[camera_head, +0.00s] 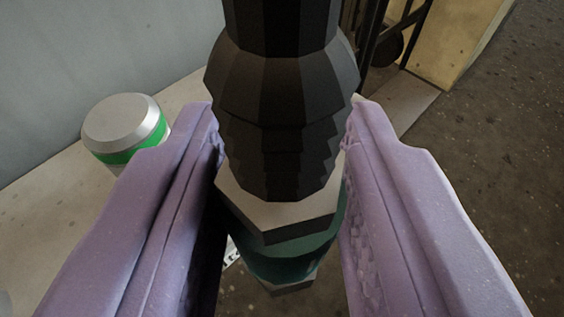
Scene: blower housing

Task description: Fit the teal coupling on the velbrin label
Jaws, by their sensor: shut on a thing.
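My gripper (285,125) has two purple fingers, one on each side of a dark faceted part with a pale hexagonal collar. Below the collar is a teal band, and I take the whole piece to be the teal coupling (295,262). The gripper is shut on it, and it fills the space between the fingers. A smaller hexagonal end shows under the teal band. A scrap of white with dark marks (232,254) shows beside the left finger, but I cannot read it. The velbrin label cannot be made out.
A silver cylinder with a green band (125,130) stands on a pale ledge (50,205) at the left, close to the left finger. A grey wall (90,60) rises behind it. A dark frame and a yellowish block (450,45) stand at the upper right. Dark speckled floor (500,140) lies clear at the right.

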